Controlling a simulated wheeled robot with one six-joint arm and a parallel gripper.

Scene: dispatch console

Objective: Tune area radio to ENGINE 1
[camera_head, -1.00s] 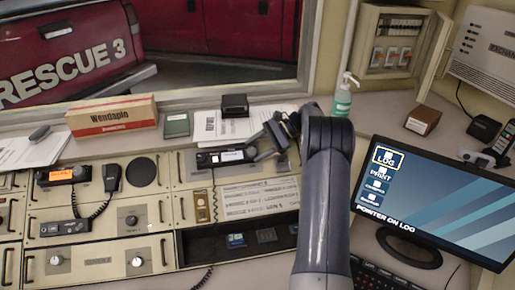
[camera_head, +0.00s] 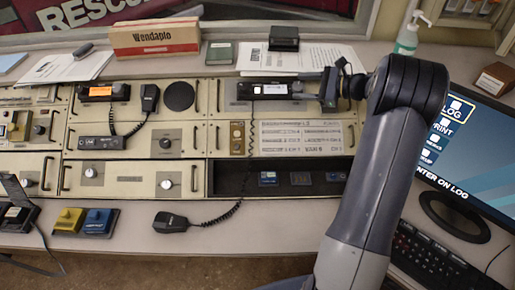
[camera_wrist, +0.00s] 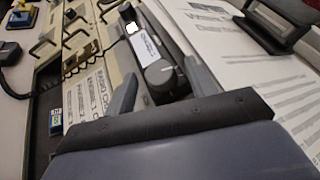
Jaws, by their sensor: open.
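A black radio (camera_head: 268,90) with a small lit white display sits in the top right part of the console. In the wrist view the same radio (camera_wrist: 145,50) shows a white label strip and a round dark knob (camera_wrist: 158,73) with a pale pointer mark. My gripper (camera_head: 327,88) is at the radio's right end. In the wrist view my gripper (camera_wrist: 162,67) is open, one finger on each side of the knob; I cannot tell whether they touch it. A printed channel list (camera_head: 300,137) lies below the radio. The display text is too small to read.
A second radio (camera_head: 102,92) with an orange display and a hand microphone (camera_head: 150,97) is at the left. Papers (camera_head: 318,57) and a dark box (camera_head: 284,38) lie behind. The monitor (camera_head: 475,150) stands right of my arm.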

